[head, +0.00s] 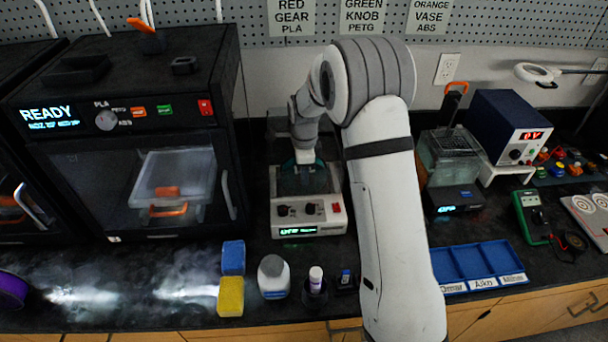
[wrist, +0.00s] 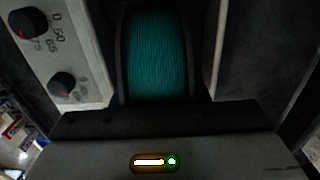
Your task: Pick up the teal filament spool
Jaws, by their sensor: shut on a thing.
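The teal filament spool (wrist: 157,52) fills the upper middle of the wrist view, its teal winding between dark flanges. In the head view only a sliver of teal (head: 319,163) shows beside my gripper (head: 304,170), at the back of the white knobbed machine (head: 309,218). My gripper is shut on the spool; the fingertips themselves are hard to make out. The machine's knob panel (wrist: 62,50) shows close at the left in the wrist view. I cannot tell whether the spool still touches the machine.
A black printer (head: 130,130) stands to the left and a clear-sided tank (head: 450,158) to the right. A purple spool (head: 12,290) is at far left.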

